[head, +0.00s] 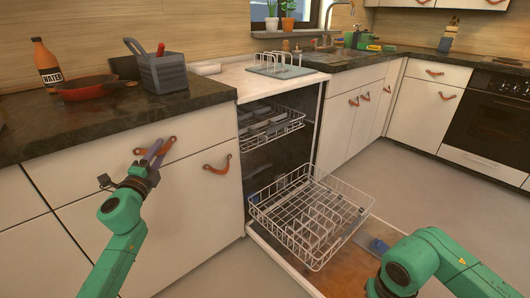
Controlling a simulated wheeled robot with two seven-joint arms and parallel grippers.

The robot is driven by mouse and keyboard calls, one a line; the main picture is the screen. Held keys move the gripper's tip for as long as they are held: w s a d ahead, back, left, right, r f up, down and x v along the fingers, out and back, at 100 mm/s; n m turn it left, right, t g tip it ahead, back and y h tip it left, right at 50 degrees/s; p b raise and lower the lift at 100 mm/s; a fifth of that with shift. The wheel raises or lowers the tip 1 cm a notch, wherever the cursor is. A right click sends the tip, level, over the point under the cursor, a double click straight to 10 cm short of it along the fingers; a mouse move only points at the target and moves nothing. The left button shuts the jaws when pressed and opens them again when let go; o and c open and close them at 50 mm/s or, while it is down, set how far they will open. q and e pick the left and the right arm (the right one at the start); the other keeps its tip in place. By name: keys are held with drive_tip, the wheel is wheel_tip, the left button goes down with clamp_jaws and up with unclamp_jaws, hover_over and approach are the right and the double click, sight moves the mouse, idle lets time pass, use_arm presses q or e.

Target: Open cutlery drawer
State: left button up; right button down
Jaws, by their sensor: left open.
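The drawer (190,138) under the dark countertop at left has a white front and appears closed. I take it as the cutlery drawer; its contents are hidden. Its brown leather pull (168,145) is partly covered by my left gripper (154,150). The left gripper is open, with its fingers at the pull; I cannot tell whether they touch it. My right arm shows at the bottom right, but its gripper is out of view.
A dishwasher stands open to the right, its lower rack (312,215) pulled out over the lowered door. Another leather pull (217,165) is on the neighbouring front. A pan (85,88), a bottle (46,66) and a grey caddy (163,72) stand on the counter above.

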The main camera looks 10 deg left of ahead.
use_arm(q)
clamp_jaws()
idle(1.4)
